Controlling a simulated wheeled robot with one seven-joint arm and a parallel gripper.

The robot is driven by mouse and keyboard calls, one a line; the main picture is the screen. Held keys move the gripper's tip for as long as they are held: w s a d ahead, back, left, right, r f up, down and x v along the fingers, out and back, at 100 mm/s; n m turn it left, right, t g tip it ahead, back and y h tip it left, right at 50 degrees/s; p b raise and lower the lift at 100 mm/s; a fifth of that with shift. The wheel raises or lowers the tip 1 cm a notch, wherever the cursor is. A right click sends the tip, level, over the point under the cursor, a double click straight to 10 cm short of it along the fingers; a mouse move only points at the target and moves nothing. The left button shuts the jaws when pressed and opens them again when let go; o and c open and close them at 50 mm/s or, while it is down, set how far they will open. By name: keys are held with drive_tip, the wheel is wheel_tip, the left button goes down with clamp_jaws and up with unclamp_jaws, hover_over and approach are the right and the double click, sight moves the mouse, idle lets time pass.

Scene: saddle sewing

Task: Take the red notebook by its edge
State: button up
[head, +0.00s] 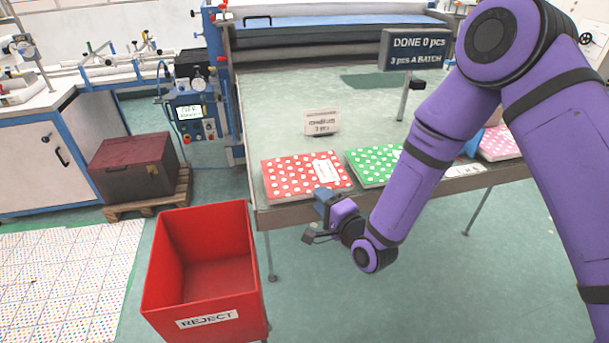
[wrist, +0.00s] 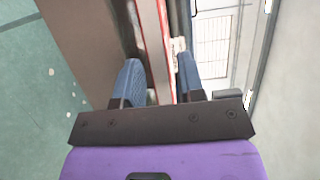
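The red notebook (head: 290,177) with white dots and a white label lies flat at the front left of the table (head: 262,90), near its front edge. My gripper (head: 324,195) is at the notebook's front side, by its right corner. In the wrist view my gripper (wrist: 160,68) is open, with one blue finger on each side of the notebook's thin red-and-white edge (wrist: 151,40). A gap shows beside the edge; I cannot tell whether either finger touches it. The fingertips are partly hidden in the head view.
A green dotted notebook (head: 372,164) lies just right of the red one, and a pink one (head: 498,145) farther right. A small sign (head: 321,122) stands behind. A red reject bin (head: 205,262) stands on the floor at front left.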

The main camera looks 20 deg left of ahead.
sight(311, 187)
drive_tip(key=x, duration=0.4)
drive_tip(key=shift+w+a+f, duration=0.15)
drive_tip(key=shift+w+a, duration=0.15)
drive_tip(key=shift+c, duration=0.4)
clamp_jaws()
